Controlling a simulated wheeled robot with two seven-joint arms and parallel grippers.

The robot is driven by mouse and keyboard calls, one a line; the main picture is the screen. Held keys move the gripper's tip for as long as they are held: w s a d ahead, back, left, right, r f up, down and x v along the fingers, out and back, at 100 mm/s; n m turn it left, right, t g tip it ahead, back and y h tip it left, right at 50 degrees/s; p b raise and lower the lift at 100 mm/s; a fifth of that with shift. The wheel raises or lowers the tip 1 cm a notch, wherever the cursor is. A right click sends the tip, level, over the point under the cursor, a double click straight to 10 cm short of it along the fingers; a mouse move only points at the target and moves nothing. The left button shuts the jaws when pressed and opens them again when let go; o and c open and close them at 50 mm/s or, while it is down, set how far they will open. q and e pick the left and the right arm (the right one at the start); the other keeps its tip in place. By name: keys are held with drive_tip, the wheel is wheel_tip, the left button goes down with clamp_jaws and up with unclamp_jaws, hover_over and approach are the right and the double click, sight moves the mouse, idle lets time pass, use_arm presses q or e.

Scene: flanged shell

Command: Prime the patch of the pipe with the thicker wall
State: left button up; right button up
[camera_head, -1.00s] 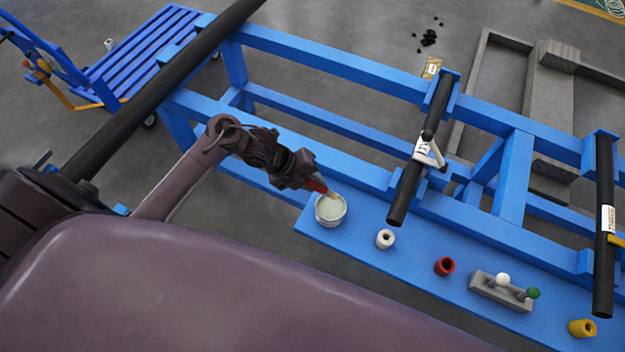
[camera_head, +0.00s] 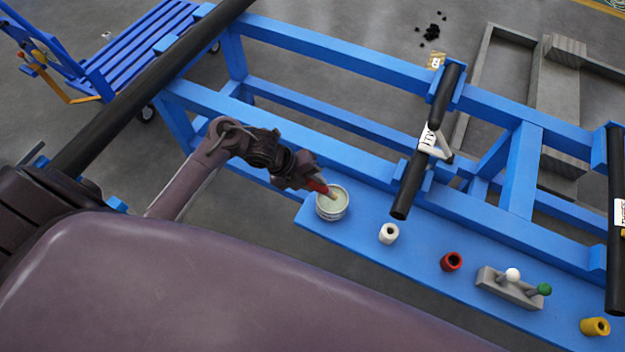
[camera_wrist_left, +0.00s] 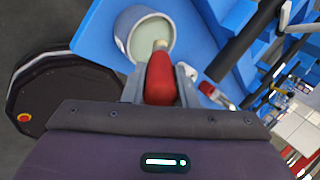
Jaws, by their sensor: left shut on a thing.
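My left gripper (camera_head: 314,181) is shut on a red-handled brush (camera_head: 320,188), which also shows in the left wrist view (camera_wrist_left: 161,80). The brush's pale tip is in the mouth of a can (camera_head: 331,213) of pale greenish primer on the blue shelf. The can also shows in the left wrist view (camera_wrist_left: 122,25). A black pipe (camera_head: 412,188) with a white clamp-like fitting (camera_head: 432,141) lies across the blue frame. Another black pipe (camera_head: 614,270) with a white label lies at the right edge. Which wall is thicker cannot be told. My right gripper is not in view.
A long black pipe (camera_head: 150,88) crosses at the left, near a blue cart (camera_head: 135,45).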

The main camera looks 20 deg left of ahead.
use_arm(q)
drive_tip(key=shift+f+b, duration=0.3)
drive_tip(key=shift+f, duration=0.05)
idle(0.5)
drive_tip(key=shift+f+b, duration=0.3)
drive_tip(key=shift+f, duration=0.1)
idle(1.1)
drive_tip(key=shift+r+p, duration=0.6)
drive_tip(key=shift+r, duration=0.1)
wheel_tip(320, 180, up, 6)
drive_tip(key=p, duration=0.4)
drive_tip(key=shift+f+p, duration=0.1)
drive_tip(key=shift+p, duration=0.3)
